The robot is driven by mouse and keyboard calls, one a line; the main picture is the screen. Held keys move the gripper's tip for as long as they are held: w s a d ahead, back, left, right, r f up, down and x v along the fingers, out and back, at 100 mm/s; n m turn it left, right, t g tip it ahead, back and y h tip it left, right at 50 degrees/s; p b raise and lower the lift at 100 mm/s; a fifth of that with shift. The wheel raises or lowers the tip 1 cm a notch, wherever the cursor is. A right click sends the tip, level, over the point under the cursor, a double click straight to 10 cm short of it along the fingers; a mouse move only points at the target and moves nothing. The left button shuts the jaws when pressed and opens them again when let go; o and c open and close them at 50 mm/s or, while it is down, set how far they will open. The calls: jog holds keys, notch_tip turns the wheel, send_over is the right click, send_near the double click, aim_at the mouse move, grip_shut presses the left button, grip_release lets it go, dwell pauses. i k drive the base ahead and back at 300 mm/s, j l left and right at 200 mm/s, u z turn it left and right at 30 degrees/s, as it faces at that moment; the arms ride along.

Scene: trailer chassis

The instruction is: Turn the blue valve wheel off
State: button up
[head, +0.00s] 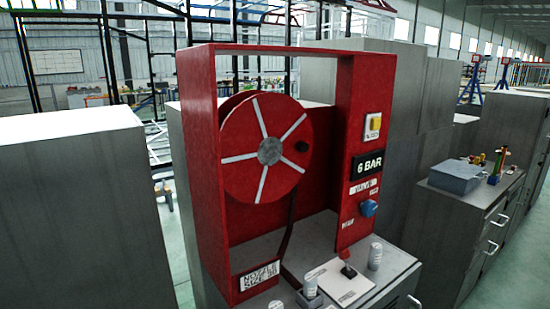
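A small blue valve wheel (369,208) sits low on the right front panel of a red cabinet (356,110). Small labels are on the panel just above and below-left of it; their text is hard to read. I cannot tell the wheel's turned position from this view. My gripper is not in view.
The cabinet holds a red hose reel (265,150) with white spokes. Below stand a white plate with a small lever (347,270) and grey-white cylinders (375,256). Grey cabinets stand on both sides, the right one carrying a grey box (457,177). Green floor shows at the lower right.

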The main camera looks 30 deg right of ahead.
aim_at(369, 209)
jog(key=z, duration=1.4)
jog(key=i+z, duration=0.7)
jog(key=i, duration=0.15)
